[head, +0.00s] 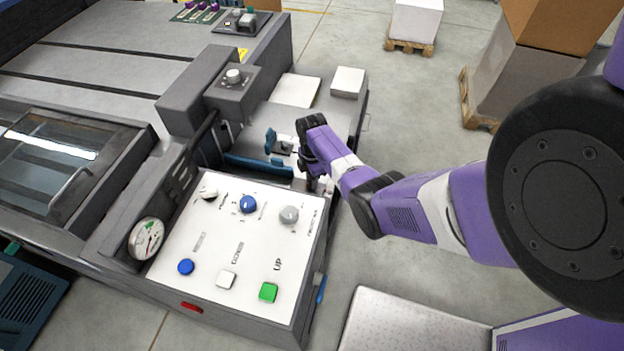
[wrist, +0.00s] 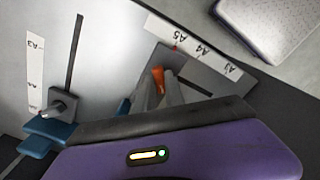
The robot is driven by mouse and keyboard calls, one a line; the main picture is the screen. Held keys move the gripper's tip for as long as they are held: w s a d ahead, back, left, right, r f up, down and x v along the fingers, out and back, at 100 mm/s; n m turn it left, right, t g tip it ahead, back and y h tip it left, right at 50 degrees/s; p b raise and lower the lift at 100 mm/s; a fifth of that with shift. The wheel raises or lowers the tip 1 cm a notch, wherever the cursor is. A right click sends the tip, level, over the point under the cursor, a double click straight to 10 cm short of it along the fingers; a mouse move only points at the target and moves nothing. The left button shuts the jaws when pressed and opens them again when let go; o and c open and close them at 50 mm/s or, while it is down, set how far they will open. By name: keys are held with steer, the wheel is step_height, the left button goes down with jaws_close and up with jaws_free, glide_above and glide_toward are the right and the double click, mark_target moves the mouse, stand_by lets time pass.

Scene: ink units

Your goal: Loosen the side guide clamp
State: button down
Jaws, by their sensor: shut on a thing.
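In the wrist view, my gripper (wrist: 170,92) is shut at an orange piece (wrist: 157,78), which looks like the handle of the side guide clamp. Only its orange end shows by the grey fingers; the rest is hidden. A grey plate beside it carries a white scale strip (wrist: 190,45) with A4 and A5 marks. In the head view, my gripper (head: 317,178) is low over the tray's right side, behind the control panel; its fingertips and the clamp are hard to make out. A blue guide (head: 270,140) stands left of it.
The white control panel (head: 235,240) with knobs and buttons is just in front of my gripper. A long blue bar (head: 257,166) lies left of it. Pale stacks (head: 347,82) sit behind. In the wrist view, a second clamp post (wrist: 62,103) stands at left.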

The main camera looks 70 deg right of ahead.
steer(key=shift+n, duration=0.4)
steer(key=c, duration=1.4)
jaws_free()
steer(key=shift+r+p, duration=0.45)
steer(key=shift+r, duration=3.45)
